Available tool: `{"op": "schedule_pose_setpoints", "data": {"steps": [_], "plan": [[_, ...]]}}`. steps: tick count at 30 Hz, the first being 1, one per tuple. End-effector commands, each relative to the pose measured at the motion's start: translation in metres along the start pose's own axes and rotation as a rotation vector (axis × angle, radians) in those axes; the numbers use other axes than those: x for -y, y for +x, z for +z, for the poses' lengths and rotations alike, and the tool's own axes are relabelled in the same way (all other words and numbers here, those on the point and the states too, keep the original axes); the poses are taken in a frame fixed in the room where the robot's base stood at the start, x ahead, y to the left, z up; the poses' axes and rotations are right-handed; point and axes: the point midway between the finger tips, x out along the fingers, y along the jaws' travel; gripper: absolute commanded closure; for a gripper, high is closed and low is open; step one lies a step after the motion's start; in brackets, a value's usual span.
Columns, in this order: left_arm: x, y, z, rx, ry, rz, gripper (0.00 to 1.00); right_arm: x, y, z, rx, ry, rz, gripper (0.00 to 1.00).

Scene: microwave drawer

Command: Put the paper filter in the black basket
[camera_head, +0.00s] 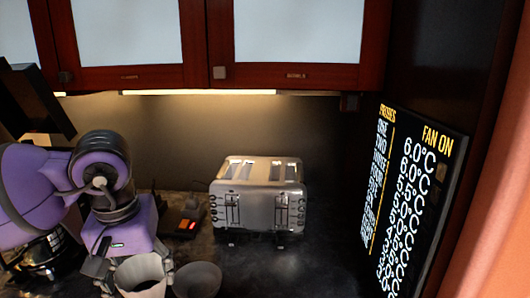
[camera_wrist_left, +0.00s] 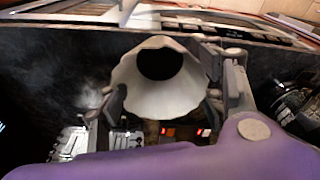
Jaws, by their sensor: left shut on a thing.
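The white paper filter (camera_head: 141,271) is held at the bottom left of the head view, its wide mouth up. My left gripper (camera_head: 137,272) is shut on it, with a finger at each side. In the left wrist view the filter (camera_wrist_left: 185,87) flares with a wavy rim around a dark round middle, between my left gripper's fingers (camera_wrist_left: 165,98). A dark grey bowl-like thing (camera_head: 198,281), probably the black basket, stands just right of the filter, cut by the lower frame edge. I cannot tell whether they touch. My right gripper is out of view.
A silver toaster (camera_head: 258,196) stands on the dark counter (camera_head: 310,265) to the right of the bowl. A small device with a red display (camera_head: 187,225) sits behind the bowl. A coffee machine (camera_head: 38,256) is partly behind my left arm. Cabinets (camera_head: 285,75) hang above.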

Motion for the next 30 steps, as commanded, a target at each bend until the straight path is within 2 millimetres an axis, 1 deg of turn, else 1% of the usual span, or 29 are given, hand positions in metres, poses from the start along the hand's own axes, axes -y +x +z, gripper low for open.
{"op": "schedule_pose_setpoints", "data": {"steps": [1, 4, 9, 12, 15, 18, 24, 26, 28, 30], "plan": [[-0.007, 0.006, 0.009, 0.007, 0.044, 0.006, 0.57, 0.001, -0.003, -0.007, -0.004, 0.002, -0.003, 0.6], [-0.016, 0.018, 0.021, 0.003, 0.11, 0.017, 0.57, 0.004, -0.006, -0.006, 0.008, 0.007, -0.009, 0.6], [-0.029, 0.037, 0.051, 0.001, 0.2, 0.031, 0.57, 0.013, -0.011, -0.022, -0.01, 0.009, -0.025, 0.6], [-0.034, 0.044, 0.07, -0.001, 0.227, 0.036, 0.57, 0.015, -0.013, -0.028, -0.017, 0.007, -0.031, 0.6], [-0.035, 0.049, 0.081, -0.001, 0.234, 0.037, 0.57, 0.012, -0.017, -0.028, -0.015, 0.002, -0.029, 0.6], [-0.034, 0.053, 0.086, 0.003, 0.233, 0.036, 0.57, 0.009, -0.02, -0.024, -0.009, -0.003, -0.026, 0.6], [-0.034, 0.055, 0.086, 0.005, 0.232, 0.034, 0.57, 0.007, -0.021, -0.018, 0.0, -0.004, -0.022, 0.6], [-0.033, 0.059, 0.086, 0.008, 0.231, 0.036, 0.57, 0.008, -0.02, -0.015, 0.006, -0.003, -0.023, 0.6], [-0.03, 0.066, 0.083, 0.011, 0.221, 0.036, 0.57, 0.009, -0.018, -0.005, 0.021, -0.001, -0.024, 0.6], [-0.025, 0.071, 0.072, 0.013, 0.201, 0.035, 0.57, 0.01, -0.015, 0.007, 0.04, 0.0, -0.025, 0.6]]}}
